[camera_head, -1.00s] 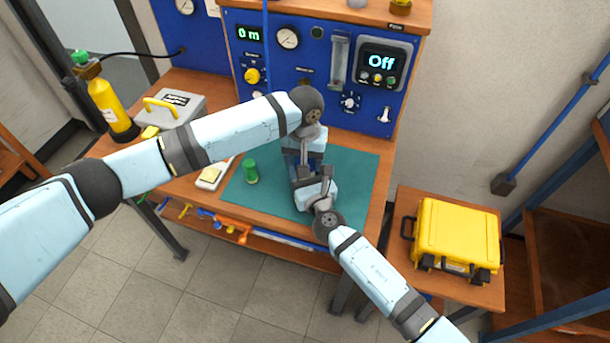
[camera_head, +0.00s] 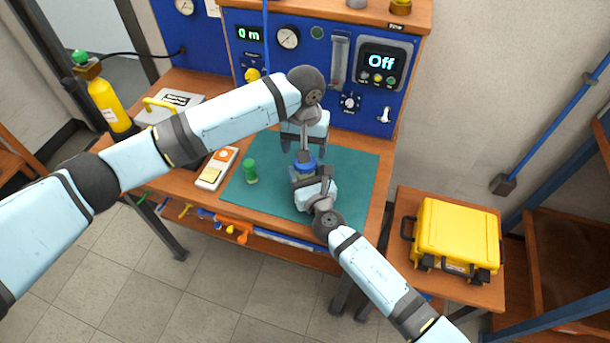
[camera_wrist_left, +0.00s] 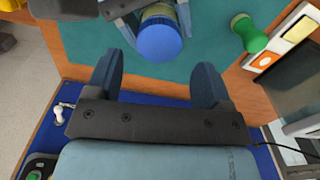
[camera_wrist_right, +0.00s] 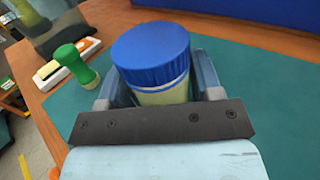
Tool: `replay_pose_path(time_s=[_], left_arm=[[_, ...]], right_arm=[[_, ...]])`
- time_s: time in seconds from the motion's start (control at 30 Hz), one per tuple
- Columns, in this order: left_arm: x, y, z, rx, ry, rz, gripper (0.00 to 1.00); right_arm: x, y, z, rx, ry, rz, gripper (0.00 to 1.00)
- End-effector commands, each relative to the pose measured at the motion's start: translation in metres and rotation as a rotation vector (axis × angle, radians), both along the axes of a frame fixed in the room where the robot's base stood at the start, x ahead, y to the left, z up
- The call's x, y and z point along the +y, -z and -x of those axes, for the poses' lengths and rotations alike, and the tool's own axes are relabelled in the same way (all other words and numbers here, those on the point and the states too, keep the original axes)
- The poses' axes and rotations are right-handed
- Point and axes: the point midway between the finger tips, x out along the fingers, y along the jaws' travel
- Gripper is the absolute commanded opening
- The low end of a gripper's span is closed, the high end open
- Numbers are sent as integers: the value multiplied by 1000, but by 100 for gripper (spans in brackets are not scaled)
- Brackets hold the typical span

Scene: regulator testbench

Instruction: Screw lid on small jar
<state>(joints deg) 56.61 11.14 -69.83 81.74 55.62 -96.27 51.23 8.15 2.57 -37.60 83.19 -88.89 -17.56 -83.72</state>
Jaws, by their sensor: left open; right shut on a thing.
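The small jar (camera_wrist_right: 162,95) is upright between the fingers of my right gripper (camera_wrist_right: 155,90), which is shut on it above the green mat. The blue lid (camera_wrist_right: 152,55) sits on top of the jar; I cannot tell how tightly it is seated. The lid also shows in the head view (camera_head: 304,165) and in the left wrist view (camera_wrist_left: 159,40). My left gripper (camera_wrist_left: 158,75) is open and empty, its fingers pointing toward the lid but apart from it. In the head view the left gripper (camera_head: 303,145) is just behind and above the jar.
A green object (camera_head: 251,171) stands on the green mat (camera_head: 350,180), left of the jar. A handheld meter (camera_head: 217,168) lies beside it. The blue regulator panel (camera_head: 300,65) rises behind the bench. The mat's right part is clear.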

Motion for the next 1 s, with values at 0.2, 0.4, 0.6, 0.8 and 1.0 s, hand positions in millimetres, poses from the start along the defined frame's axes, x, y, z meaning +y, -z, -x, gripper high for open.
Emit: replay_pose_path(time_s=[0.2, 0.4, 0.6, 0.8, 1.0], left_arm=[[-7, -15, 2, -3, -101, 8, 74], [-3, -32, 0, 1, -250, 4, 74], [-1, -35, -1, 0, -282, -1, 74], [-1, -34, -1, 0, -281, -1, 74], [-1, -15, 0, 2, -280, -3, 74]], right_arm=[[0, 0, 0, 0, 0, 0, 0], [0, 0, 0, -1, 0, 0, 0], [0, 0, 0, -1, 0, 0, 0], [0, 0, 0, -1, 0, 0, 0], [0, 0, 0, -1, 0, 0, 0]])
